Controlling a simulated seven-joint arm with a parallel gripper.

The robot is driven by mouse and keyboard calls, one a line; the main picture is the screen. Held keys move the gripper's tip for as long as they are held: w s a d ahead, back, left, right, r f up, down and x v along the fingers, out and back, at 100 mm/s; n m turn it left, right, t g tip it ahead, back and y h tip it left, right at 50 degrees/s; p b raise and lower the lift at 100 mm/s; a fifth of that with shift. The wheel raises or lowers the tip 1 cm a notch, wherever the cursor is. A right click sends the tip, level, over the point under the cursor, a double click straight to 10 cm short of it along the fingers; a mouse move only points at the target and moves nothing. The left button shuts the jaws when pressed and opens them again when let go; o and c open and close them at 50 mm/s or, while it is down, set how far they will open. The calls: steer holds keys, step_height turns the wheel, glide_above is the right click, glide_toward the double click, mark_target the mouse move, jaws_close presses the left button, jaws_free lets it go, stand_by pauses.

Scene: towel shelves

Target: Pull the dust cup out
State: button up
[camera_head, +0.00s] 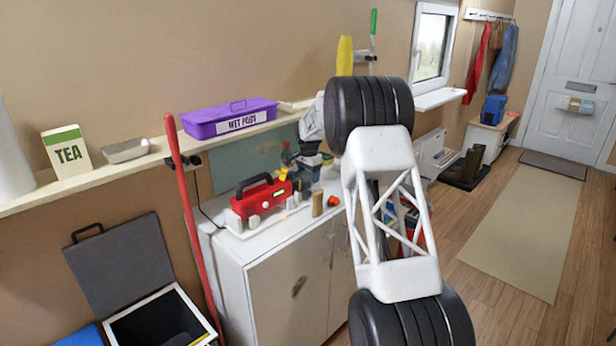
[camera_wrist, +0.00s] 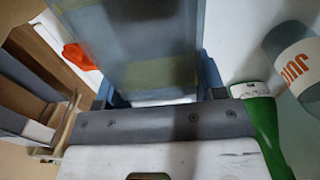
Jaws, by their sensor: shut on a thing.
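In the wrist view, the dust cup (camera_wrist: 130,45) is a translucent grey-blue box with a yellowish band, filling the top middle. The blue fingers of my gripper (camera_wrist: 156,85) stand at its left and right sides, shut on it. The near end of the cup is close to the grey palm edge. Its far end runs out of the picture, and I cannot tell whether it touches anything there. In the head view, my arm hides most of the gripper, and I cannot make out the cup among the dark and teal shapes at the back of the cabinet top (camera_head: 235,246).
A red machine (camera_head: 262,203), a brown cylinder (camera_head: 317,203) and an orange piece (camera_head: 333,200) stand on the cabinet. In the wrist view, a green bottle (camera_wrist: 268,125) and a lettered container (camera_wrist: 290,62) are close at right. A red pole (camera_head: 190,220) leans at left.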

steer(key=shift+w+d, duration=2.2)
steer(key=shift+w, duration=0.05)
steer(key=shift+r, duration=0.15)
steer(key=shift+r, duration=1.9)
